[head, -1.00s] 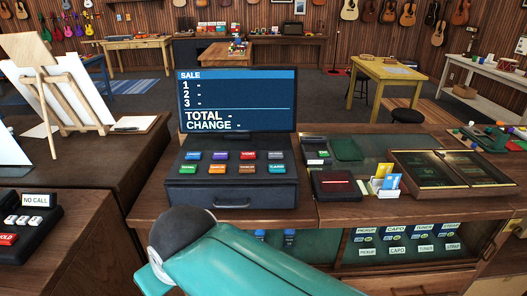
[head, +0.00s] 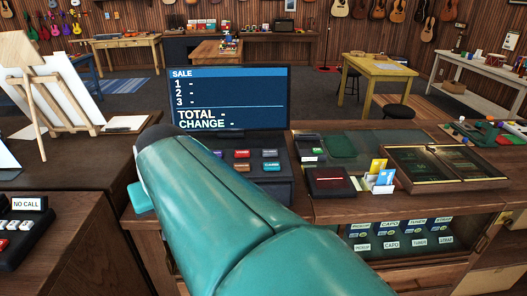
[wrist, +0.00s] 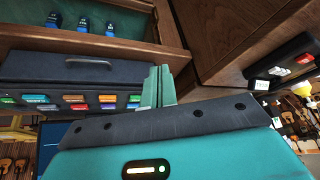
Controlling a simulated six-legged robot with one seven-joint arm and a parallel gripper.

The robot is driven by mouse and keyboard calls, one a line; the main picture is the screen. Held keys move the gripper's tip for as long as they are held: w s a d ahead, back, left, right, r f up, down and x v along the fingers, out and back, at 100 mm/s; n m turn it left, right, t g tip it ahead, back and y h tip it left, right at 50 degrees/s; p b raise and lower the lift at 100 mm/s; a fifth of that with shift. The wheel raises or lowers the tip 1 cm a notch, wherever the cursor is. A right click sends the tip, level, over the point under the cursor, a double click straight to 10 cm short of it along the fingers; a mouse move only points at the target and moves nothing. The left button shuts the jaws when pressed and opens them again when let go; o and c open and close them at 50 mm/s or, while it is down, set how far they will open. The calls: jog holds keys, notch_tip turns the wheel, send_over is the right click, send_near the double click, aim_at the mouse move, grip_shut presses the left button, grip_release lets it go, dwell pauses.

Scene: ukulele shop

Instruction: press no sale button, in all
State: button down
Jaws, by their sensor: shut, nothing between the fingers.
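The cash register (head: 262,190) stands on the wooden counter, its screen (head: 232,100) showing SALE, blank lines 1 to 3, TOTAL and CHANGE. Several coloured buttons (head: 241,153) sit on its sloped top; my arm hides the left ones in the head view. Their labels are too small to read, so I cannot tell which is no sale. In the wrist view the register is upside down, with its buttons (wrist: 73,99) and drawer front (wrist: 75,70). My gripper (wrist: 158,84) is shut and empty, beside the register's end in that view. The head view hides its fingertips behind my arm.
Right of the register are a card reader (head: 311,146), a dark box with a red line (head: 331,181), upright cards (head: 380,177) and a flat dark case (head: 445,167). A NO CALL device (head: 25,225) stands at left. An easel (head: 50,95) is behind it.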

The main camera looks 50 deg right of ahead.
jog(key=w+d+r+m, duration=0.2)
jog(key=w+d, duration=0.4)
jog(key=d, duration=0.5)
notch_tip(320, 180, up, 3)
jog(key=m+t+h, duration=0.1)
jog(key=m+t, duration=0.2)
jog(key=m, duration=0.3)
send_over(272, 153)
jog(key=shift+f, duration=0.2)
jog(key=shift+s, duration=0.1)
jog(key=shift+f, duration=4.45)
jog(key=shift+f, duration=0.4)
